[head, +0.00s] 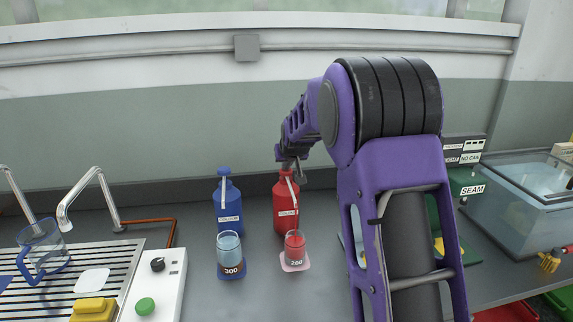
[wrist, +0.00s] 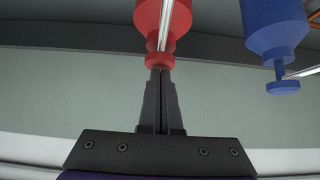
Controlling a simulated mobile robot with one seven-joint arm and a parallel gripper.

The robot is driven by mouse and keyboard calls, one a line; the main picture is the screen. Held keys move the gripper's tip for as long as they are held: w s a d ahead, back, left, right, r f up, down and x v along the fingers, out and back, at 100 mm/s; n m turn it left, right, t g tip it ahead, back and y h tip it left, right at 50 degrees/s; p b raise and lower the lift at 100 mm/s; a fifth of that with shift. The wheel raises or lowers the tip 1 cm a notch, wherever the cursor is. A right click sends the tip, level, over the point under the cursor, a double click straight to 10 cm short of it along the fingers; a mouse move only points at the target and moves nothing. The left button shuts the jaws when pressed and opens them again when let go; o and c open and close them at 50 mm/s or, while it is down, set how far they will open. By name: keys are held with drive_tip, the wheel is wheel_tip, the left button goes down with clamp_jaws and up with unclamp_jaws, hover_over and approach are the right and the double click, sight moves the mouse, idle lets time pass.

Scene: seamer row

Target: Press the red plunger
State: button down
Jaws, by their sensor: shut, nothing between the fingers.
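The red bottle (head: 286,208) stands on the counter, with a pale spout slanting down its front. Its red plunger (wrist: 158,60) shows in the wrist view, with little stem showing between its head and the bottle. My gripper (wrist: 161,72) is shut and empty. Its fingertips are at the plunger's head, in line with it and seemingly touching; I cannot see a gap. In the head view my gripper (head: 290,163) is above the red bottle and partly hides the plunger. A glass of red liquid (head: 295,246) stands in front, marked 200.
A blue bottle (head: 228,205) with its own plunger (wrist: 283,87) stands just left of the red one. A glass of blue liquid (head: 230,256) stands before it. A drip tray (head: 60,275) and taps are at left, a clear tank (head: 515,205) at right.

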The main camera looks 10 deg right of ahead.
drive_tip(key=shift+s+f, duration=0.1)
drive_tip(key=shift+f, duration=0.1)
wheel_tip(320, 180, up, 5)
drive_tip(key=p, duration=0.3)
drive_tip(key=shift+r, duration=0.1)
drive_tip(key=b+v, duration=0.1)
drive_tip(key=v, duration=0.8)
drive_tip(key=shift+s, duration=0.25)
